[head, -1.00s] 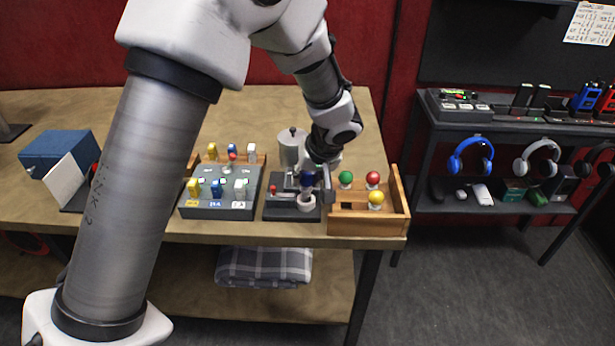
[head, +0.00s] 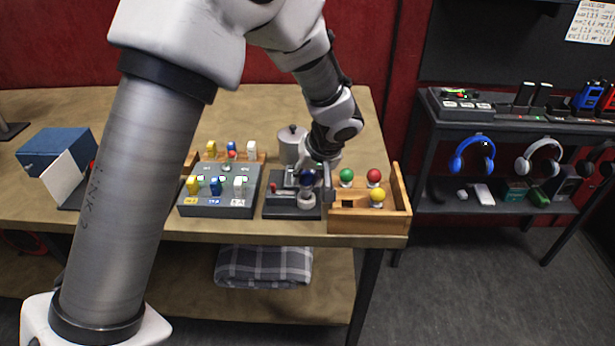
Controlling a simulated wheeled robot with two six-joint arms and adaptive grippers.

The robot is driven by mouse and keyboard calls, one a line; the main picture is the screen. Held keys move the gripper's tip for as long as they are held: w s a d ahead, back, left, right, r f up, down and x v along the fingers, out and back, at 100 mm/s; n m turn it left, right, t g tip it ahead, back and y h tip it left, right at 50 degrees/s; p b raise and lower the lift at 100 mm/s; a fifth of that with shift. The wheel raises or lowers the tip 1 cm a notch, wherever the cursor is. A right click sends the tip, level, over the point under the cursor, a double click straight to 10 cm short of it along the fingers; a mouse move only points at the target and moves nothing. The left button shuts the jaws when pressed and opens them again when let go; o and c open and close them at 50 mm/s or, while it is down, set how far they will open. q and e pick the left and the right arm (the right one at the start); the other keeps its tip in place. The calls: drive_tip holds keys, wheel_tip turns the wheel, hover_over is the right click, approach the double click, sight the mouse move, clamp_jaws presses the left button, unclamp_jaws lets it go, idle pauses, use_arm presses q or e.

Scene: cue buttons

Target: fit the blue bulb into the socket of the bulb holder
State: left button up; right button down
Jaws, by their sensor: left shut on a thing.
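The bulb holder (head: 280,209) is a dark box near the front edge of the table, with a small red knob at its left and a pale round socket (head: 306,203) at its right. My left gripper (head: 308,182) points down over the socket and is shut on the blue bulb (head: 308,178). The fingers hide part of the bulb. The bulb is upright right above the socket; I cannot tell whether its base is inside it. My right gripper is not in view.
A wooden tray (head: 345,226) with green (head: 346,177), red (head: 373,176) and yellow (head: 378,196) bulbs stands close at the right. A grey button box (head: 217,210) is close at the left. A metal pot (head: 291,146) stands behind the holder.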

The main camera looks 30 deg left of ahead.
sight(307, 174)
use_arm(q)
drive_tip(key=shift+b, duration=0.3)
idle(0.9)
drive_tip(key=shift+f+b, duration=1.2)
drive_tip(key=shift+b, duration=0.3)
idle(0.5)
drive_tip(key=o, duration=1.2)
drive_tip(key=shift+r, duration=0.15)
drive_tip(key=shift+r+p, duration=2.35)
drive_tip(key=shift+r, duration=1.1)
drive_tip(key=shift+f, duration=0.1)
